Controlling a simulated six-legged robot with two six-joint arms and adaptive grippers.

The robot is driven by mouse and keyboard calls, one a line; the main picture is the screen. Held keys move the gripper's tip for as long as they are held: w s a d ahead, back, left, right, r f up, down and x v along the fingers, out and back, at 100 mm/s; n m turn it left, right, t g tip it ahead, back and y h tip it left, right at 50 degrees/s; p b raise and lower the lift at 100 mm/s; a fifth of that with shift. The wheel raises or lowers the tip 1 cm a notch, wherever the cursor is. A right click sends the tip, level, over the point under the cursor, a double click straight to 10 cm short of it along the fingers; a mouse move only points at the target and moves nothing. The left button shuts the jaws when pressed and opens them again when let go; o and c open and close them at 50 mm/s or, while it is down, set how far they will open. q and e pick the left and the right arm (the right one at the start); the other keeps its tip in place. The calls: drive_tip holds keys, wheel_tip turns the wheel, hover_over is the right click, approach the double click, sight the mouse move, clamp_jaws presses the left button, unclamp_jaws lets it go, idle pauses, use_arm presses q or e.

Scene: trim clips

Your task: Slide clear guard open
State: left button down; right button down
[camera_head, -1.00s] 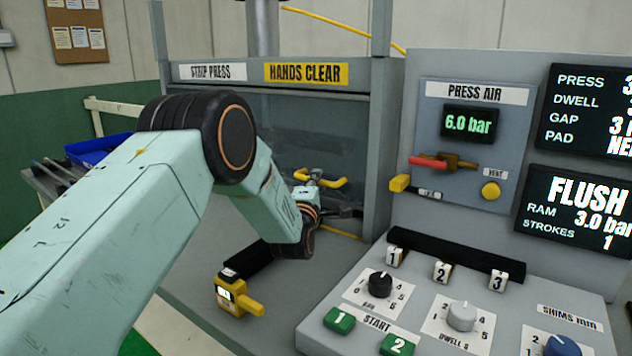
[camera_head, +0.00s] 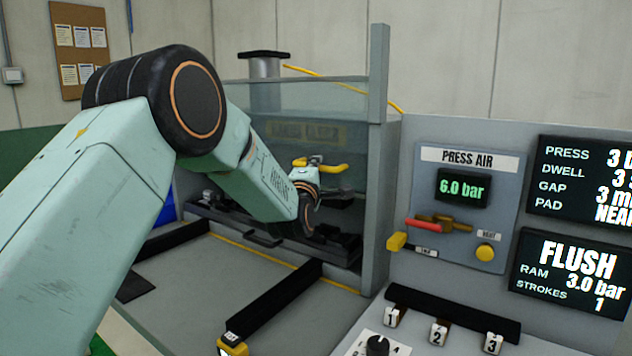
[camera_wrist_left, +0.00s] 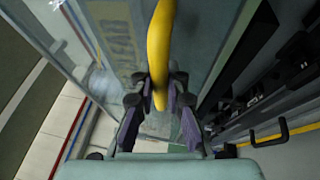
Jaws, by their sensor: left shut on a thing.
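The clear guard (camera_head: 345,102) is a see-through panel at the front of the press. It stands raised, its top edge above the press header, whose sign shows dimly through it. Its yellow handle (camera_head: 335,168) is near its lower edge. My left gripper (camera_head: 312,176) is shut on this handle; in the left wrist view the yellow bar (camera_wrist_left: 160,45) runs between the fingers (camera_wrist_left: 159,95). Below the guard the press opening is uncovered. My left forearm hides the guard's left side. My right gripper is out of view.
A dark fixture rail (camera_head: 270,232) lies inside the press. A yellow-ended black bar (camera_head: 275,300) lies on the grey bed in front. The right post (camera_head: 376,150) borders the guard. The air panel (camera_head: 470,210) and control console (camera_head: 440,325) stand at right.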

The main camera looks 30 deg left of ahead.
use_arm(q)
drive_tip(key=shift+r, duration=0.65)
drive_tip(key=c, duration=1.3)
unclamp_jaws()
drive_tip(key=shift+w+a+f, duration=0.15)
drive_tip(key=shift+f, duration=0.1)
drive_tip(key=shift+c, duration=0.2)
drive_tip(key=shift+r, duration=0.1)
drive_tip(key=shift+s, duration=0.25)
drive_tip(key=v, duration=1.1)
drive_tip(key=shift+s+d, duration=0.25)
drive_tip(key=shift+s, duration=0.15)
